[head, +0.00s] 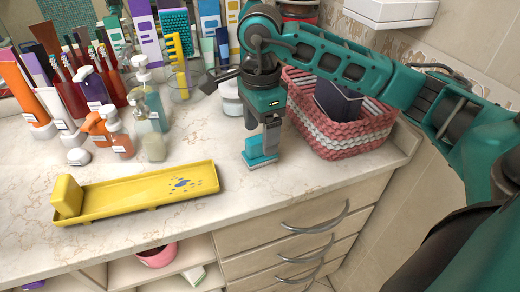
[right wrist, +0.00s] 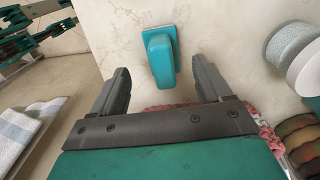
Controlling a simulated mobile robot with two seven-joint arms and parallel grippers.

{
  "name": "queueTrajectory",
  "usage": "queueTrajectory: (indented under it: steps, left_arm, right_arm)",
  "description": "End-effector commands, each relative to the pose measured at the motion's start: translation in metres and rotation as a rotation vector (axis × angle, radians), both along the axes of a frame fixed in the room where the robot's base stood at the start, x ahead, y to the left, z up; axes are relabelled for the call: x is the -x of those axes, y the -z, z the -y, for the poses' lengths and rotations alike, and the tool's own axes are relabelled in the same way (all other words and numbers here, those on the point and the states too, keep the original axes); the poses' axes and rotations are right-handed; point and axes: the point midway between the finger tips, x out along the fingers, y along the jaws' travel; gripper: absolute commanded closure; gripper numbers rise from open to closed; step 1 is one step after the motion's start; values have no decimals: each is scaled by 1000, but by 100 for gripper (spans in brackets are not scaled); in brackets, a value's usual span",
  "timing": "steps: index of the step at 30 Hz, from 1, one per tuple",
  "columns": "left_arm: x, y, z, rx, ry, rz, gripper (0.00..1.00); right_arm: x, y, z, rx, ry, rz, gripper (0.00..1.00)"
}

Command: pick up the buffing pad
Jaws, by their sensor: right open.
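The buffing pad, a teal block on a thin pale base, stands on the marble counter (head: 330,180) near the front edge; I see it in the head view (head: 258,160) and the right wrist view (right wrist: 161,58). My right gripper (head: 267,136) points down right above it, its fingers partly hiding its top in the head view. In the right wrist view the two fingers (right wrist: 159,68) are spread apart, with the pad ahead between their lines and nothing gripped. My left gripper is not seen.
A pink and white woven basket (head: 340,140) stands close right of my gripper. A white jar (head: 231,98) is behind it. A yellow tray (head: 130,196) lies at left; pump bottles (head: 155,108) and brushes crowd behind. Counter between tray and pad is clear.

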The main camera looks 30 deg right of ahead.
Motion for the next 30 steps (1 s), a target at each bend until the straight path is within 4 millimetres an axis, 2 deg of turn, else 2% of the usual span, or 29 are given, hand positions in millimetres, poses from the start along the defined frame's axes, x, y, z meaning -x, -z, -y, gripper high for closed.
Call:
queueTrajectory:
  steps: [9, 18, 30]
  left_arm:
    - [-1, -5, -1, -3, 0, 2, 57]
    - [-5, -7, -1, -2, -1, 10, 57]
    - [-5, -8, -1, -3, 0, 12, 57]
  right_arm:
    - [-3, 44, 1, -1, 0, -4, 22]
    - [-3, 50, 1, 1, -1, 0, 22]
    - [-3, 50, 1, 1, 0, 0, 60]
